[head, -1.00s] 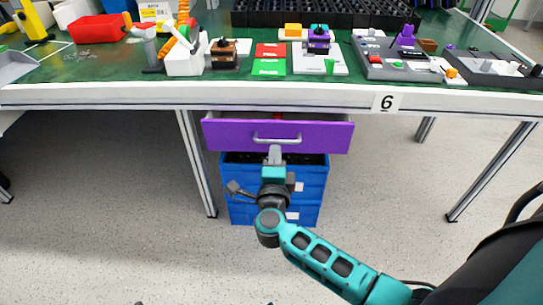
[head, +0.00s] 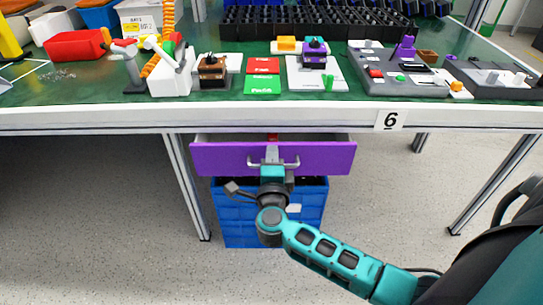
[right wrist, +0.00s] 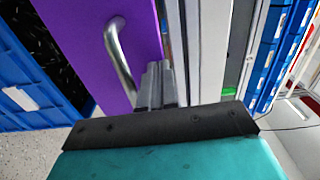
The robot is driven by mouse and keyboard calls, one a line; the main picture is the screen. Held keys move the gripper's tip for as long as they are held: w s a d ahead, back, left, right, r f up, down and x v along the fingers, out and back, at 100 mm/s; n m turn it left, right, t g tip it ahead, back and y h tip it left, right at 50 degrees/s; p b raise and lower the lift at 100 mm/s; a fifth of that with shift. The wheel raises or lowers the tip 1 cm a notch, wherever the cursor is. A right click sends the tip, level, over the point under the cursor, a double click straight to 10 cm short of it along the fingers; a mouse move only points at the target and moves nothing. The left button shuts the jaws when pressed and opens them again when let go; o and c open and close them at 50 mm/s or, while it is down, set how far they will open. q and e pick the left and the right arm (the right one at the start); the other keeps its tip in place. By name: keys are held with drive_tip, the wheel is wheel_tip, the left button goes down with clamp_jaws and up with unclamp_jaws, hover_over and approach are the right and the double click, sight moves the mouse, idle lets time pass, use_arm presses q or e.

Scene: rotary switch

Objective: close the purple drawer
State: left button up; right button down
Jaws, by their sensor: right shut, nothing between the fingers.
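The purple drawer (head: 220,158) hangs under the green-topped table and stands partly open; a strip of its inside shows above its front. Its silver handle (head: 291,162) is in the middle of the front. My right gripper (head: 272,154) is at the drawer front by the handle, its fingers shut and empty. In the right wrist view, the shut fingers (right wrist: 158,84) are close to the purple front (right wrist: 85,35), beside the curved handle (right wrist: 118,58). Whether they touch the front cannot be told. My left gripper is not in view.
Blue crates (head: 236,215) stand on the floor below the drawer. The table edge (head: 90,118) runs above it, with a table leg (head: 187,185) to the left. Switch boards and a red bin (head: 76,45) are on the table. The floor on either side is clear.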

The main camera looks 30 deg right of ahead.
sight(272, 143)
drive_tip(key=x, duration=0.4)
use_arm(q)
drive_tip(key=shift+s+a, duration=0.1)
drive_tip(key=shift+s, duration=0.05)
use_arm(e)
drive_tip(key=shift+w+d+r, duration=0.1)
drive_tip(key=shift+w+r, duration=0.05)
drive_tip(key=shift+r, duration=0.05)
